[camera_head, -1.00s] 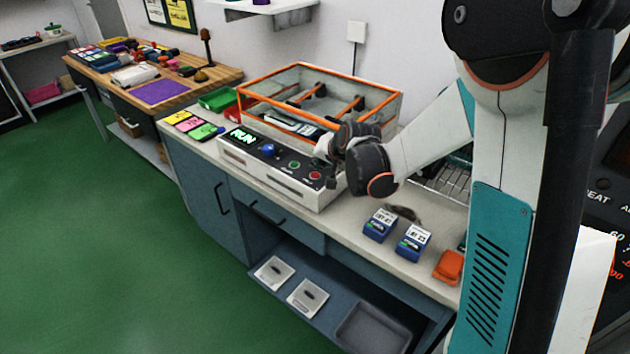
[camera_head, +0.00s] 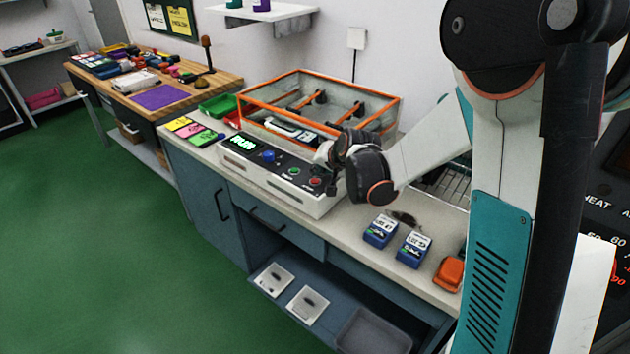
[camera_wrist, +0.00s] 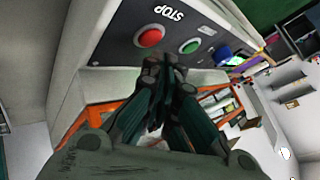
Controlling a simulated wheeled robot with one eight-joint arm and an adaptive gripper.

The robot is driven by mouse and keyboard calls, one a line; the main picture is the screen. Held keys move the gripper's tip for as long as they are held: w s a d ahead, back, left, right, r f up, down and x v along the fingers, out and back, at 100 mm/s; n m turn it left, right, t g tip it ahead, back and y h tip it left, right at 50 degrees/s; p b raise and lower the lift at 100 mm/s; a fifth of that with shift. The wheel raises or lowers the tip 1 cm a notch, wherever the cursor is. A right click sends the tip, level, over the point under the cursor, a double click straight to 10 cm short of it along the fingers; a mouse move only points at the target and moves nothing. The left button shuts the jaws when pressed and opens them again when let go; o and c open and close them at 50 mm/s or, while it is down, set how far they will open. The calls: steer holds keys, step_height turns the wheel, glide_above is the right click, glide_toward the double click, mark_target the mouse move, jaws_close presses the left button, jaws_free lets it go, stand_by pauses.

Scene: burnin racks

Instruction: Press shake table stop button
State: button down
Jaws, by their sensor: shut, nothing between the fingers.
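The shake table's white control box (camera_head: 285,192) stands on the counter. Its dark panel carries a lit RUN display (camera_head: 243,141), a blue knob (camera_head: 268,156), a green button (camera_head: 295,171) and a red button (camera_head: 316,182). In the wrist view the red stop button (camera_wrist: 150,37) sits beside the STOP label (camera_wrist: 169,12), with the green button (camera_wrist: 190,46) to its right. My gripper (camera_head: 322,160) is above the panel's right end, close to the red button. In the wrist view my gripper (camera_wrist: 165,65) is shut and empty, its tips just below and apart from the red button in the picture.
An orange-framed clear enclosure (camera_head: 330,100) stands right behind the panel. Two blue boxes (camera_head: 380,231) and an orange item (camera_head: 448,273) lie on the counter to the right. Colored cards (camera_head: 193,131) lie left of the box. Green floor in front is free.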

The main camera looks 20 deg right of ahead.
mark_target(318, 180)
steer(key=shift+f, duration=0.15)
stand_by(0.3)
steer(key=shift+f+b, duration=0.3)
steer(key=shift+b, duration=0.1)
steer(key=shift+f+b, duration=0.35)
steer(key=shift+f, duration=0.05)
stand_by(0.6)
steer(key=shift+r, duration=0.1)
steer(key=shift+r+p, duration=0.65)
steer(key=shift+r, duration=0.15)
steer(key=shift+r+p, duration=1.75)
steer(key=shift+r, duration=0.7)
